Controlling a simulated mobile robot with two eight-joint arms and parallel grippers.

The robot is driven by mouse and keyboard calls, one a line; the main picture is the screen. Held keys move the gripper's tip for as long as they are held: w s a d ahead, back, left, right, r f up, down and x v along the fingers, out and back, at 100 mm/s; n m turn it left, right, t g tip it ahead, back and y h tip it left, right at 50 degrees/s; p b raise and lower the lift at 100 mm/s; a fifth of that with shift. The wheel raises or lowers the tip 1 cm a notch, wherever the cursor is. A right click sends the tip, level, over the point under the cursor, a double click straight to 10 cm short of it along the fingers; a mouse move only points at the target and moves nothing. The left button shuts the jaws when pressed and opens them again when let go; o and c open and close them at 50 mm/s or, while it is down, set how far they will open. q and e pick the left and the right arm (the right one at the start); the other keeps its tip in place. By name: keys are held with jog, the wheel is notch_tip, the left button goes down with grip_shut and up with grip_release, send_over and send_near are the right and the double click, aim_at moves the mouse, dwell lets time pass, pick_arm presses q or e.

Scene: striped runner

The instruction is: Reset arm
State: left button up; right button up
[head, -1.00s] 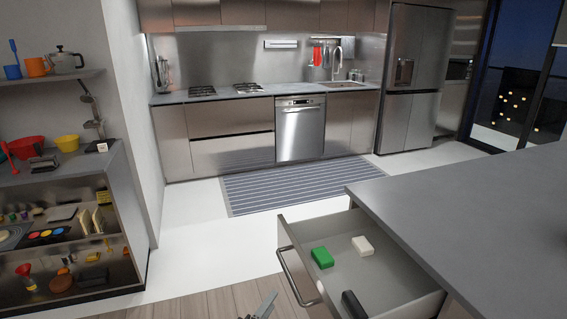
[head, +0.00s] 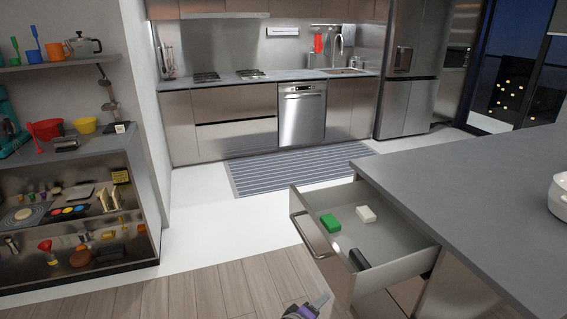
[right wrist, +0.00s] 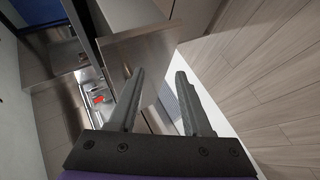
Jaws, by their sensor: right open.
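My right gripper (head: 320,300) shows at the bottom edge of the head view, in front of the open drawer. In the right wrist view its two fingers (right wrist: 160,74) are spread apart with nothing between them. My left gripper is in neither view now. The open drawer (head: 392,235) holds a green block (head: 331,223), a white block (head: 366,214) and a dark item (head: 359,259). The gripper is apart from these items.
The grey counter (head: 470,190) stands above the drawer, with a white pot (head: 559,195) at the right edge. A shelf unit (head: 80,268) with many small items stands at the left. A striped runner (head: 290,173) lies before the kitchen units. Wood floor left of the drawer is clear.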

jog(key=s+d+f+m+g+y, duration=0.1)
jog(key=s+d+m+g, duration=0.1)
jog(key=s+d, duration=0.4)
jog(key=s+d+f+m+g+y, duration=0.15)
jog(key=s+d, duration=0.25)
jog(key=s, duration=0.4)
jog(key=s+f+m+g+y, duration=0.15)
jog(key=s+m+y, duration=0.3)
jog(key=s, duration=0.65)
pick_arm(q)
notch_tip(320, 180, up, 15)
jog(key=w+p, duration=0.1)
jog(key=p, duration=1.2)
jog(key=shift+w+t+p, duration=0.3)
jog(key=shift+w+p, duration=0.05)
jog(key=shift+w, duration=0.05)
pick_arm(e)
notch_tip(320, 180, up, 15)
jog(key=w+a, duration=0.1)
jog(key=shift+w+r, duration=0.15)
jog(key=shift+r, duration=0.05)
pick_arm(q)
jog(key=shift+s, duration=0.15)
